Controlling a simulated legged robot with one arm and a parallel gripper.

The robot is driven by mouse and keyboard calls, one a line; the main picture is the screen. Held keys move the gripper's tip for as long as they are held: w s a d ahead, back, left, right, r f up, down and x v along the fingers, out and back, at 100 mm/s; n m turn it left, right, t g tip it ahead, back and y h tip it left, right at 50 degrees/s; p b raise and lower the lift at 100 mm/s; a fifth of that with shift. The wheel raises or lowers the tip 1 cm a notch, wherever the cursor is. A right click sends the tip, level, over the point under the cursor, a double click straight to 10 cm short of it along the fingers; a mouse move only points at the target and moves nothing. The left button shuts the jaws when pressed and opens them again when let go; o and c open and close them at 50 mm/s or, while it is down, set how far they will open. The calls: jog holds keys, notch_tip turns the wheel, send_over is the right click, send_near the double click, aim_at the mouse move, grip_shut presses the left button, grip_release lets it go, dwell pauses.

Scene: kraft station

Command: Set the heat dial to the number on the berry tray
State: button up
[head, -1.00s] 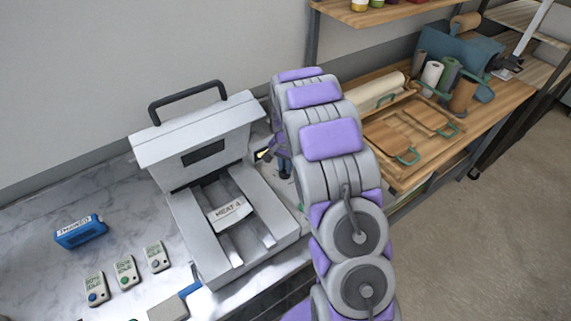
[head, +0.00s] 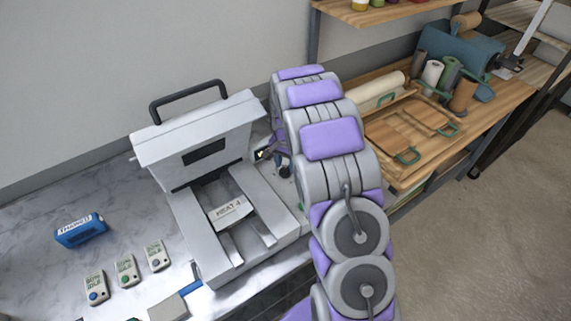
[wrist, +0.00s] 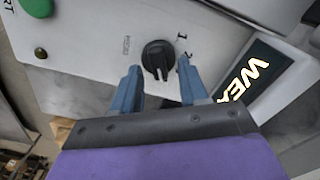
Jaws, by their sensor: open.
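The black heat dial (wrist: 157,57) is on the white side panel of the sealing machine in the wrist view. Its pointer direction is hard to read. A "1" and a "2" are printed to its upper right, and small text is to its left. My gripper (wrist: 160,68) is open, its two blue fingers on either side of the dial; I cannot tell whether they touch it. In the head view my arm hides the dial. A label reading like "MEAT 4" (head: 230,211) lies in the machine (head: 190,232). I cannot make out a berry tray.
A green button (wrist: 37,7) and a lit display (wrist: 253,78) flank the dial. Three small labelled devices (head: 125,270) and a blue labelled block (head: 80,231) are on the marble counter. Wooden boards (head: 402,140) lie on the right.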

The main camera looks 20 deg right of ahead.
aim_at(286, 167)
notch_tip(286, 167, up, 17)
jog(key=p, duration=0.1)
jog(key=shift+f, duration=0.2)
dwell(0.5)
jog(key=s+a+r+n+g+b, duration=0.15)
jog(key=s+a, duration=0.25)
jog(key=s, duration=0.6)
jog(key=s+a+r+n+t+b, duration=0.1)
jog(key=s+a+r+n, duration=0.25)
jog(key=s, duration=0.65)
jog(key=s+a+f+n+b, duration=0.1)
jog(key=s+a+f+n, duration=0.1)
jog(key=s, duration=0.8)
jog(key=s+a+f+n+g+b, duration=0.1)
jog(key=s+a+f+n, duration=0.1)
jog(key=s, duration=0.9)
jog(key=shift+s+a+f+n, duration=0.2)
jog(key=shift+f+n, duration=0.3)
jog(key=shift+f, duration=0.3)
